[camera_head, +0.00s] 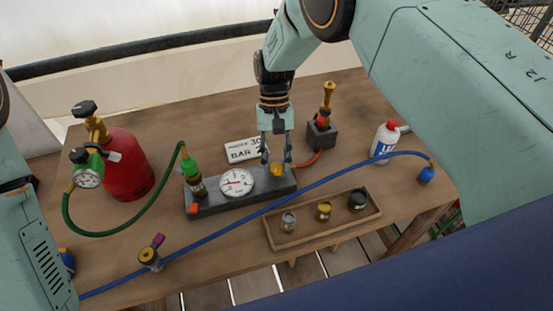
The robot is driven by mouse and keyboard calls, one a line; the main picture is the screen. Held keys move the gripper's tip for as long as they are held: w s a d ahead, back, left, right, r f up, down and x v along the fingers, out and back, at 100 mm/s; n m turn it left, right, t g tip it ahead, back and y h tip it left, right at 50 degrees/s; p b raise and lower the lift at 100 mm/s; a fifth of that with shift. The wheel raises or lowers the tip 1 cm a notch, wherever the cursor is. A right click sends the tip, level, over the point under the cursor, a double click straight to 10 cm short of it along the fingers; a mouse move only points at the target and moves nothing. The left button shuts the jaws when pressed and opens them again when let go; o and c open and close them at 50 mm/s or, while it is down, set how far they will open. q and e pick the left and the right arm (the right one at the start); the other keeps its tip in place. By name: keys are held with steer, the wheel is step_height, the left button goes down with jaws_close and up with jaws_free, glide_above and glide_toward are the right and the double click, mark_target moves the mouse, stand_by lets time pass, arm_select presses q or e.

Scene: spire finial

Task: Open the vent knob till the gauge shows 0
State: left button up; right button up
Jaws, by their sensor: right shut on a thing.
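The white round gauge (236,182) sits on a dark grey block (208,209) in the middle of the table. Its needle is too small to read surely. A yellow knob (277,170), which looks like the vent knob, stands on the same block to the right of the gauge. My right gripper (277,158) comes down from above, with one finger on each side of the knob, shut on it. Part of my left arm shows at the left edge, but its gripper is out of view.
A red cylinder (127,165) with a green hose stands at the left. A blue hose (330,179) crosses in front of the block. A wooden tray (300,234) with small parts lies in front. A white bottle (384,142) and a brass-topped stand (322,133) are at the right.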

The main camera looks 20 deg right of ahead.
stand_by(0.4)
steer(key=o, duration=1.1)
steer(key=shift+o, duration=0.2)
steer(key=a+v, duration=0.1)
steer(key=v, duration=1.1)
steer(key=shift+d, duration=0.4)
steer(key=shift+r, duration=0.1)
